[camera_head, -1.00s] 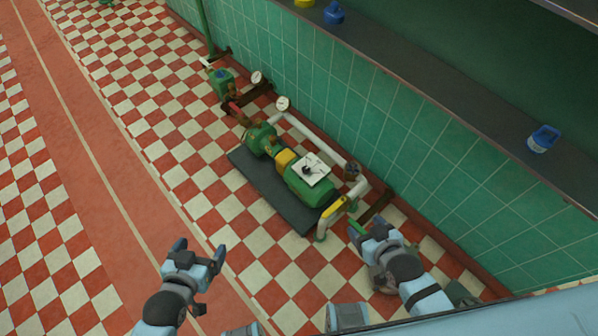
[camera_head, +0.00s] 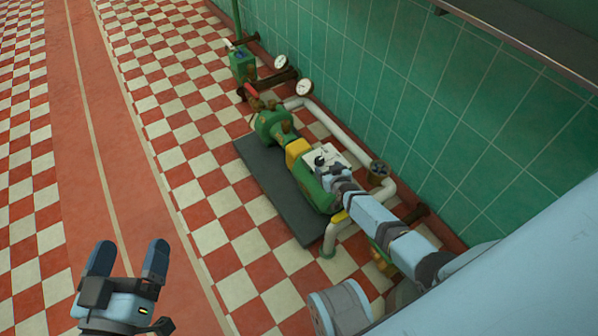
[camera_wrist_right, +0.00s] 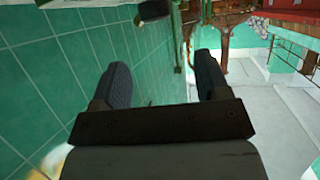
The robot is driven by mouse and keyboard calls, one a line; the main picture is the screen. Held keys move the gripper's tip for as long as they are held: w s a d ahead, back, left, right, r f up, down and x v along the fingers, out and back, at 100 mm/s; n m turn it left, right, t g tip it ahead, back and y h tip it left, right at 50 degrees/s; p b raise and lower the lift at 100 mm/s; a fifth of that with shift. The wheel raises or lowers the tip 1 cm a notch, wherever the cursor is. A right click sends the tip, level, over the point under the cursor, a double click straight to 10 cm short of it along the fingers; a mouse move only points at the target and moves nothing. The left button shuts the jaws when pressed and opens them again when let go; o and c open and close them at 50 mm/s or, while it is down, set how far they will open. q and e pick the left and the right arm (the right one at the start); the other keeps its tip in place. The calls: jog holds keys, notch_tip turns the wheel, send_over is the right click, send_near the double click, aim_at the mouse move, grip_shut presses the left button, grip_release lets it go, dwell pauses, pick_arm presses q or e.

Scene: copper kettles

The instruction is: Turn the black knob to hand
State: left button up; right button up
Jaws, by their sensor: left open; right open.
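The black knob (camera_head: 319,161) sits on a white square plate (camera_head: 328,157) on top of the green motor (camera_head: 313,191) of a floor pump. My right arm reaches in from the lower right, and its gripper (camera_head: 336,176) is beside the knob, over the near edge of the plate. It covers part of the plate and motor. The right wrist view shows this gripper (camera_wrist_right: 160,78) open with nothing between its fingers; I cannot make out the knob there. Whether it touches the knob I cannot tell. My left gripper (camera_head: 128,258) is open and empty, over the floor at lower left.
The pump stands on a dark base slab (camera_head: 270,190). A white pipe (camera_head: 330,122) with gauges (camera_head: 304,87) and a valve wheel (camera_head: 378,168) runs between it and the green tiled wall (camera_head: 400,80). The checkered floor (camera_head: 190,170) to the left is clear.

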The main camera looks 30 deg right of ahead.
aim_at(320, 161)
jog(key=shift+w+d+f+b, duration=0.15)
jog(key=shift+w+f+b, duration=0.15)
jog(key=shift+w+f, duration=0.25)
jog(key=shift+w+d+f+b, duration=0.15)
jog(key=shift+w+f+b, duration=0.2)
jog(key=shift+f, duration=0.2)
jog(key=shift+w+f, duration=0.1)
jog(key=shift+w, duration=0.25)
jog(key=b+x, duration=0.4)
jog(key=x, duration=0.1)
jog(key=shift+s+f, duration=0.1)
jog(key=shift+w+d+f+b, duration=0.1)
jog(key=shift+w+b, duration=0.25)
jog(key=shift+w, duration=0.1)
jog(key=shift+w+d+f+b, duration=0.1)
jog(key=shift+w+b, duration=0.2)
jog(key=shift+w, duration=0.2)
pick_arm(q)
jog(key=shift+m+g, duration=0.5)
jog(key=shift+m, duration=0.4)
jog(key=f, duration=0.5)
jog(key=shift+w+a+f, duration=0.15)
jog(key=shift+w+a, duration=0.05)
jog(key=shift+w, duration=0.05)
pick_arm(e)
jog(key=c, duration=0.9)
jog(key=shift+c, duration=0.2)
